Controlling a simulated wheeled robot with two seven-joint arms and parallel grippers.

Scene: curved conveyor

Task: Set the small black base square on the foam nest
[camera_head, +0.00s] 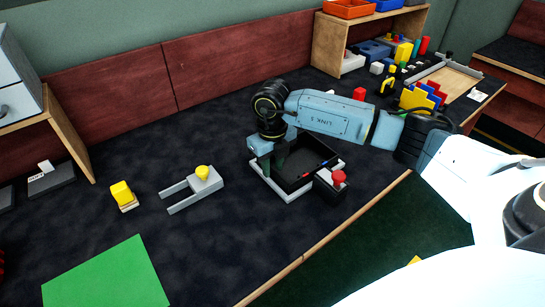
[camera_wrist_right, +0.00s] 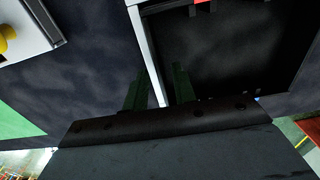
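The black base (camera_head: 312,157), a shallow open-topped black tray, sits over a pale foam nest (camera_head: 290,197) whose rim shows at its front left. I cannot tell whether it is fully seated. My right gripper (camera_head: 267,165) reaches down at the left wall of the base. In the wrist view the base (camera_wrist_right: 235,55) fills the right side, edged by a pale strip. My right gripper (camera_wrist_right: 160,85) has one finger on each side of this strip, with a gap showing, so it looks open. The fingertips are partly hidden in the head view. My left gripper is out of view.
A grey fork-shaped piece with a yellow knob (camera_head: 202,172) and a yellow block (camera_head: 121,193) lie left. A green sheet (camera_head: 105,280) lies front left. The dark table between is clear.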

